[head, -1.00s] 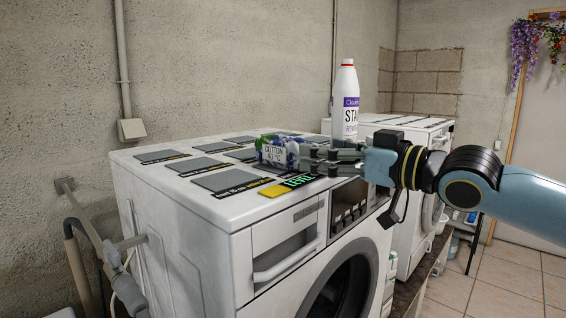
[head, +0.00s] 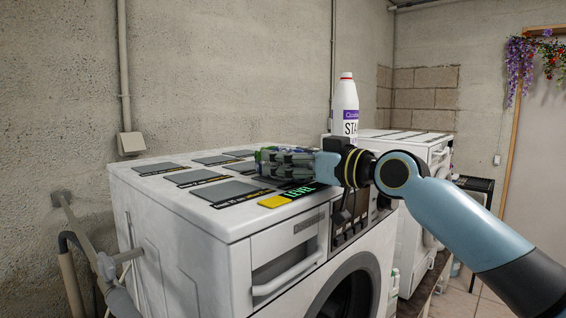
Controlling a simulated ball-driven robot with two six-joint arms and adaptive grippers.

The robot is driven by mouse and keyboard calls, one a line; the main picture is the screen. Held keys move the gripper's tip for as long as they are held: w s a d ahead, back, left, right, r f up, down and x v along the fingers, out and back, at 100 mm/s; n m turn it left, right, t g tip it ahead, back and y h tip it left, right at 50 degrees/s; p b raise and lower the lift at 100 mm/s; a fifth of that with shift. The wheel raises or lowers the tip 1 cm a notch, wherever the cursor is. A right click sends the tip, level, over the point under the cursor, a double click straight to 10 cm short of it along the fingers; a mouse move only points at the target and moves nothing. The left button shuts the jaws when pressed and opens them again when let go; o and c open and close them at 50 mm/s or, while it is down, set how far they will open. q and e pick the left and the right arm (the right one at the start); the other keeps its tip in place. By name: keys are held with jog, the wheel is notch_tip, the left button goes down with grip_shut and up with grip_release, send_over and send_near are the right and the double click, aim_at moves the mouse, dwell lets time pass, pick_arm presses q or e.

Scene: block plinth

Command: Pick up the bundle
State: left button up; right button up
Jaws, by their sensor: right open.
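The bundle (head: 264,152) is a small patterned cloth roll in blue, green and white on top of the front white washing machine. Only a little of it shows, because my right gripper is in front of it. My right gripper (head: 278,163) reaches in from the right, low over the machine top, with its grey fingers open at the bundle. Whether the fingers touch the bundle cannot be told. My left gripper is not in view.
The washing machine (head: 170,205) has several grey tiles on top and a yellow and green LEVEL label (head: 292,196) near its front edge. A white bottle with a purple label (head: 345,110) stands behind my right gripper. A second white machine (head: 405,147) stands behind to the right.

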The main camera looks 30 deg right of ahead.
jog(key=shift+c, duration=0.4)
jog(key=c, duration=1.1)
jog(key=shift+c, duration=0.8)
jog(key=shift+r, duration=0.1)
